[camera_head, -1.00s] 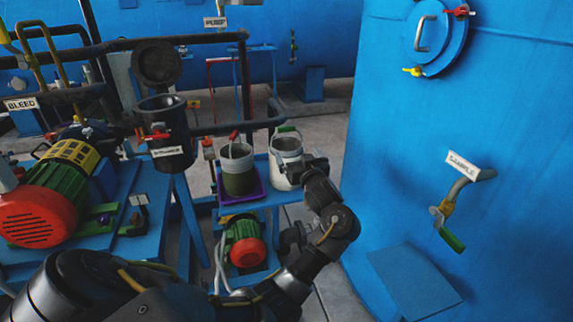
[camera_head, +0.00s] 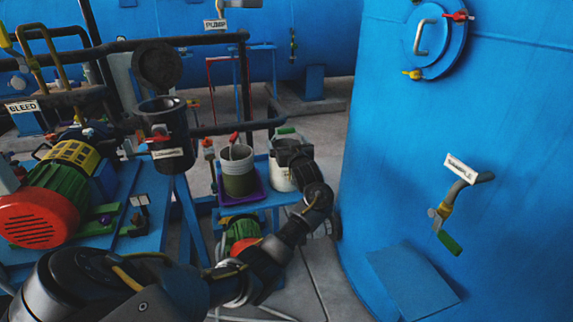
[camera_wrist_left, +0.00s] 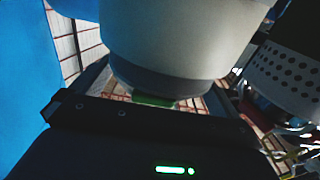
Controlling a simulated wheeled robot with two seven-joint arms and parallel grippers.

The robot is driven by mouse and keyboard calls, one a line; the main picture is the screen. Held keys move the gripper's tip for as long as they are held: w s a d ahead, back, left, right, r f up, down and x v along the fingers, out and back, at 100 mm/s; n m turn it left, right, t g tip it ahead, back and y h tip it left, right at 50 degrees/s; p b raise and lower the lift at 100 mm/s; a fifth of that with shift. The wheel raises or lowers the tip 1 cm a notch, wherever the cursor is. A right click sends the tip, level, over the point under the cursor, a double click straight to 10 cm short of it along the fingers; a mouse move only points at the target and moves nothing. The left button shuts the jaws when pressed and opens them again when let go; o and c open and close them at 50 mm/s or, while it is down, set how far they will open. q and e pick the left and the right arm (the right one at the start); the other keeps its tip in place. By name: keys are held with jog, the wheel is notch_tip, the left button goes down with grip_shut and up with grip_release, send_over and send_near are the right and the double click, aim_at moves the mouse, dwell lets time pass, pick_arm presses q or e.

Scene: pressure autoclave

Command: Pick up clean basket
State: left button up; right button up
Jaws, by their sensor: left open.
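The clean basket, a white pail (camera_head: 279,178) with a green handle (camera_head: 286,130), stands upright on a small blue stand. A second pail (camera_head: 238,178) with a red handle and a dark olive lower half stands to its left in a purple tray (camera_head: 240,199). My left gripper (camera_head: 290,150) is open at the white pail's upper right side and hides part of it. In the left wrist view a large pale pail (camera_wrist_left: 180,40) with a grey band fills the top middle, and a green piece (camera_wrist_left: 153,100) shows between the dark fingers. Contact cannot be told.
The big blue tank (camera_head: 370,200) with a sample valve (camera_head: 445,210) rises close on the right. A black strainer pot (camera_head: 165,130) and pipes stand left. A green and red motor (camera_head: 243,236) sits below the stand. A perforated white surface (camera_wrist_left: 290,70) shows in the wrist view.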

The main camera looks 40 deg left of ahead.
pick_arm(q)
jog(key=c, duration=1.8)
